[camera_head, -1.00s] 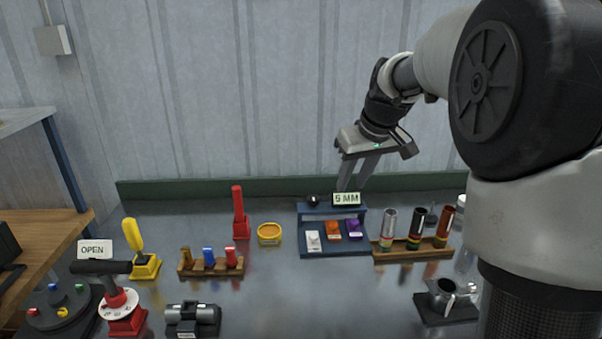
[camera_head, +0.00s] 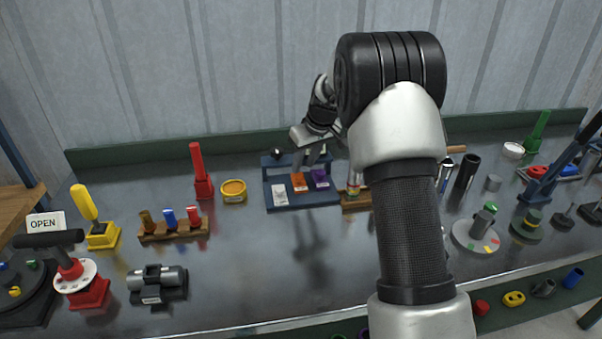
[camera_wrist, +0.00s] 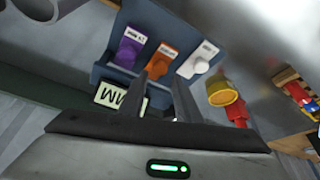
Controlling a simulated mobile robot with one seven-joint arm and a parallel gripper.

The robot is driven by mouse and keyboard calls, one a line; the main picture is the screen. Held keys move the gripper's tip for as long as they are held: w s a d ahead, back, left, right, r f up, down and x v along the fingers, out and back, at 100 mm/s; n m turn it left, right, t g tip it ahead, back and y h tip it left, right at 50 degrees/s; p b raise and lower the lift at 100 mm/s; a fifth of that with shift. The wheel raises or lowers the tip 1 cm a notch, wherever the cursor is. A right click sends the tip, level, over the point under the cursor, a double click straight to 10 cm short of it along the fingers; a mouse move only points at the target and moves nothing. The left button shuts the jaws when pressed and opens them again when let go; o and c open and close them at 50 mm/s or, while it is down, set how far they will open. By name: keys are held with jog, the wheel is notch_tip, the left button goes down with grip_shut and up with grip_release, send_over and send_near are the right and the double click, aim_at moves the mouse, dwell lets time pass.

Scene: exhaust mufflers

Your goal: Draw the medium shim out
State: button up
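The blue rack (camera_head: 290,206) holds three shims side by side: white (camera_head: 280,194), orange (camera_head: 299,182) and purple (camera_head: 320,178). The orange shim, in the middle slot, also shows in the wrist view (camera_wrist: 161,59), with white (camera_wrist: 197,60) and purple (camera_wrist: 131,46) on either side. Their small labels are hard to read, so I cannot tell from the print which is medium. My gripper (camera_wrist: 167,82) is open and empty, pointing down at the rack. Its fingertips appear close to the orange shim, a gap between them; contact is not visible.
The MM sign (camera_wrist: 122,97) stands at the rack's back. A yellow tin (camera_head: 233,190) and red post (camera_head: 201,174) stand left of the rack. A wooden stand (camera_head: 355,200) with tubes adjoins it on the right, partly behind my arm.

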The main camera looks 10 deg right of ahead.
aim_at(299, 175)
jog(key=x, duration=0.5)
grip_shut()
